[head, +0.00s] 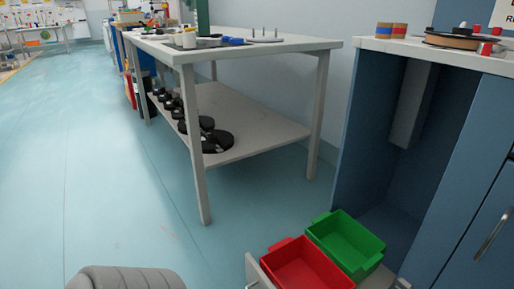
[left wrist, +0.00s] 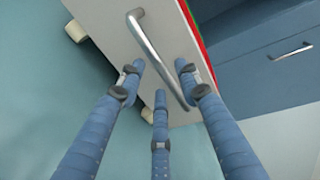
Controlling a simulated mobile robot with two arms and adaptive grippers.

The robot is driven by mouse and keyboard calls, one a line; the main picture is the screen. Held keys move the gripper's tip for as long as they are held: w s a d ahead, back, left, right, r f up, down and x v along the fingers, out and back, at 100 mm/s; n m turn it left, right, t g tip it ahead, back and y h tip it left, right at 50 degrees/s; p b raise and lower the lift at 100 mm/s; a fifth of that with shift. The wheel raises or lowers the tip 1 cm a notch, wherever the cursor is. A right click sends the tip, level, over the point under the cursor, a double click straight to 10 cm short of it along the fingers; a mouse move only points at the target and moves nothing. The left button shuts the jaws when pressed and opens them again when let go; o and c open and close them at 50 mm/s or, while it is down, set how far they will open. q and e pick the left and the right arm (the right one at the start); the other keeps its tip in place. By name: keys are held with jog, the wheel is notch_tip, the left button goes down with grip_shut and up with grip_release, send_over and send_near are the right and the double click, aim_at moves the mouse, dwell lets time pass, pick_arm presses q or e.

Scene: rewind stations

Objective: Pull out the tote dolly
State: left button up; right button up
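The tote dolly has a pale grey front panel (head: 257,274) and carries a red tote (head: 308,268) and a green tote (head: 346,240). In the head view it is at the bottom, at the mouth of an open blue bay, with empty bay floor behind the green tote. In the left wrist view the panel (left wrist: 112,42) has a metal bar handle (left wrist: 158,55) and casters. My left gripper (left wrist: 160,78) has its three fingers spread around the lower part of the handle. Contact with the bar cannot be told. My right gripper is not in view.
The blue bay (head: 365,150) stands under a counter at the right, beside a blue cabinet door (head: 480,190). A grey workbench (head: 255,112) with black spools on its lower shelf is at the centre. The floor (head: 100,170) at the left is clear.

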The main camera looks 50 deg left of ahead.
pick_arm(q)
jog(key=v, duration=0.8)
jog(key=shift+s, duration=0.3)
jog(key=shift+w+d+r, duration=0.1)
jog(key=shift+r, duration=0.05)
